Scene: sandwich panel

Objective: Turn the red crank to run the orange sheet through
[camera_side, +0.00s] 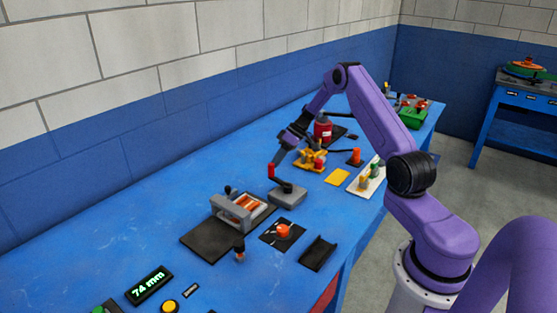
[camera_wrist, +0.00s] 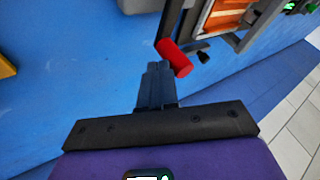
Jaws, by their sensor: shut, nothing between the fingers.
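The red crank handle (camera_side: 271,170) stands upright on a dark arm beside a grey block (camera_side: 288,193). In the wrist view the red handle (camera_wrist: 174,58) lies just past my fingertips, slightly to the right. My gripper (camera_side: 276,161) points down close to the handle; its fingers (camera_wrist: 156,68) are shut and hold nothing. I cannot tell whether they touch the handle. The orange sheet (camera_side: 249,202) lies in the grey-framed machine (camera_side: 232,212) left of the crank, and its striped surface (camera_wrist: 226,17) shows at the top of the wrist view.
An orange knob on a black plate (camera_side: 283,231) and a black channel (camera_side: 318,252) lie in front. A display (camera_side: 149,286) reads 74 mm. Behind are a yellow sheet (camera_side: 337,177), a white tray (camera_side: 367,181) and a red canister (camera_side: 323,129).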

